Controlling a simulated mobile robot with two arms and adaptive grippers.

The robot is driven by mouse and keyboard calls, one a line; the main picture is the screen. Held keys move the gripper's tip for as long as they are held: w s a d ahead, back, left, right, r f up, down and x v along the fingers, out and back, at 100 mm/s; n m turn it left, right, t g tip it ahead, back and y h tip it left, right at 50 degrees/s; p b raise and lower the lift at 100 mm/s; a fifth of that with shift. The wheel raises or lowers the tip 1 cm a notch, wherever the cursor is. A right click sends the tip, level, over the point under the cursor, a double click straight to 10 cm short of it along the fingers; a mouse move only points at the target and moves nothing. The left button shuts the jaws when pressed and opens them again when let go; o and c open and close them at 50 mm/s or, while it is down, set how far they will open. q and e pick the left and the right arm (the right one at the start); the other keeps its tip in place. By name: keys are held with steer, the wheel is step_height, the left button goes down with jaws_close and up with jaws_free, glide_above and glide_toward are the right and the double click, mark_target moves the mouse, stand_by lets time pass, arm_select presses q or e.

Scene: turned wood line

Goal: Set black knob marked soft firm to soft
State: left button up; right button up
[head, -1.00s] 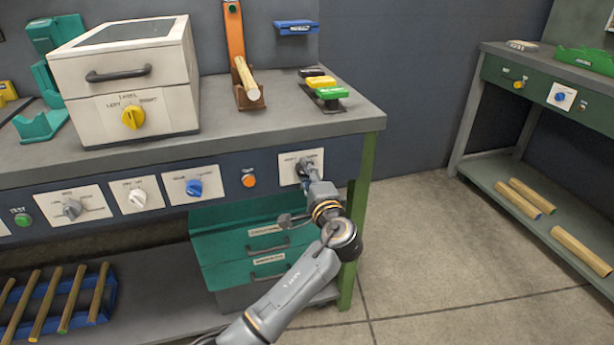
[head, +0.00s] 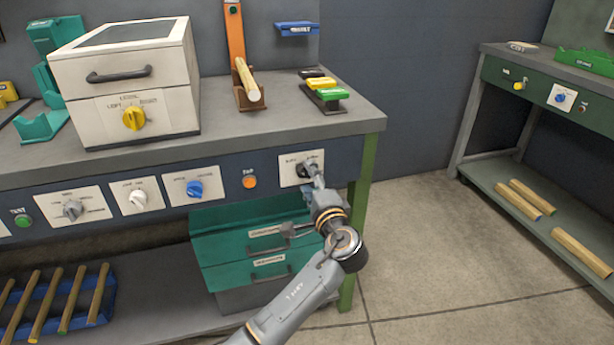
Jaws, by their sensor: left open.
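The black knob (head: 304,171) sits on a white label plate (head: 288,174) at the right end of the bench's front panel. The plate's lettering is too blurred to read, and the knob's pointer direction cannot be made out. My left gripper (head: 313,177) is in front of the knob at its lower right, with its fingers partly hidden by each other and the wrist. It is open. Whether a finger touches the knob cannot be told. My right gripper is not in view.
An orange button (head: 250,182), a blue knob (head: 194,188), a white knob (head: 138,198) and a grey knob (head: 72,209) line the same panel. Teal drawers (head: 240,245) stand below. A green bench leg (head: 362,220) is right of my wrist. The floor (head: 440,250) to the right is clear.

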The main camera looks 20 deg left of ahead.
arm_select(q)
steer(key=v, duration=1)
